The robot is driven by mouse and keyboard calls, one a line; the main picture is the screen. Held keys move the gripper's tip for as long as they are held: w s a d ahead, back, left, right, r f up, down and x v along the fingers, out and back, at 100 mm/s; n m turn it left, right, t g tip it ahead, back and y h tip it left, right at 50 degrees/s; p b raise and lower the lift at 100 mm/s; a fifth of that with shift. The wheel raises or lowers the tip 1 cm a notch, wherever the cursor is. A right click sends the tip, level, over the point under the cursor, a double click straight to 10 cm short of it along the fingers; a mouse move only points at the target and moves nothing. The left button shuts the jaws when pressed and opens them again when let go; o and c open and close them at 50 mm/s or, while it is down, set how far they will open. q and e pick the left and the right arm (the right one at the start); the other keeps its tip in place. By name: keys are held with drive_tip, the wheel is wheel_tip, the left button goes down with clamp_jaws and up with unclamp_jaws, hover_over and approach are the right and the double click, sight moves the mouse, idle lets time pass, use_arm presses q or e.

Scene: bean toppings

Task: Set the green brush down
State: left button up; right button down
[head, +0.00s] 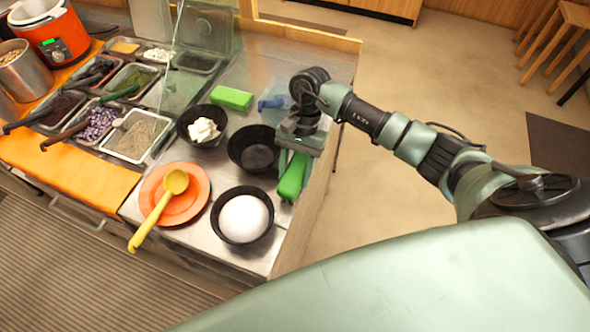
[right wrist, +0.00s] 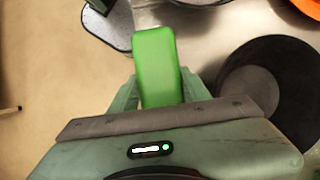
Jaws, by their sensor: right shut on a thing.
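The green brush (head: 292,178) is in my right gripper (head: 290,153), near the counter's right edge in the head view. In the right wrist view, the green brush (right wrist: 157,65) sticks out from between the fingers of my right gripper (right wrist: 155,90), which is shut on it. Its bristles cannot be made out, and I cannot tell whether it touches the counter (head: 208,245). My left gripper is not in view.
An empty black bowl (head: 254,150) is just left of my right gripper. A bowl of white food (head: 243,219) is nearer the front. An orange plate (head: 203,190) holds a yellow ladle (head: 156,212). A green block (head: 231,97) and a blue item (head: 270,103) lie behind.

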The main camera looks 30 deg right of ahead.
drive_tip(key=shift+f+b, duration=0.35)
drive_tip(key=shift+b, duration=0.05)
drive_tip(key=c, duration=0.7)
unclamp_jaws()
drive_tip(key=shift+r, duration=0.1)
